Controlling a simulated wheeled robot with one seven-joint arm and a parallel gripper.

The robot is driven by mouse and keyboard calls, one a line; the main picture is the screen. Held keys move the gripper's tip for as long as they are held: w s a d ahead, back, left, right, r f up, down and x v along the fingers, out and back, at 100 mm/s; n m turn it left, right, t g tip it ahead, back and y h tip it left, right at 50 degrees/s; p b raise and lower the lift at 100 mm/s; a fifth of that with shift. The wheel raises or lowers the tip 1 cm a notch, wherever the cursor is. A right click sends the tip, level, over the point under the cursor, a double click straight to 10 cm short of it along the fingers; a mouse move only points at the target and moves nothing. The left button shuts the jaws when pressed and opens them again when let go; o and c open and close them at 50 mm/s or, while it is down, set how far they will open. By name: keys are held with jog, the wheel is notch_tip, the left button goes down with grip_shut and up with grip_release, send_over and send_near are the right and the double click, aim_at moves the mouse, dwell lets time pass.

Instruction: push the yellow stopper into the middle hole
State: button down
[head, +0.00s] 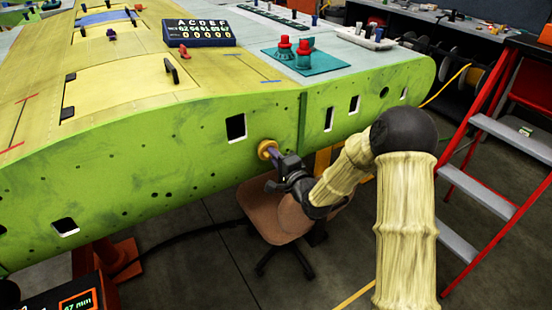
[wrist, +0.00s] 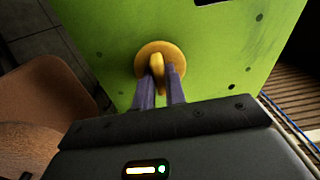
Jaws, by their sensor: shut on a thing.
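The yellow stopper (wrist: 147,52) is a round disc with a raised grip tab, and it also shows in the head view (head: 265,147). My gripper (wrist: 160,82) is shut on the tab, with a purple-grey finger on each side of it. The stopper's disc is at the green side face of the wing (head: 150,160). Whether it sits flush or stands slightly off cannot be told. The hole behind the disc is hidden. In the head view my gripper (head: 273,158) reaches the panel from the lower right.
A square opening (head: 236,128) lies up and left of the stopper. A brown office chair (head: 272,213) stands below my gripper. A red stepladder (head: 490,150) stands on the right. Red clamps on a teal plate (head: 308,62) sit on top of the wing.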

jog(key=shift+x, duration=0.95)
jog(key=c, duration=1.4)
grip_release()
jog(key=shift+o, duration=0.2)
jog(key=v, duration=1.7)
jog(key=shift+s+d, duration=0.15)
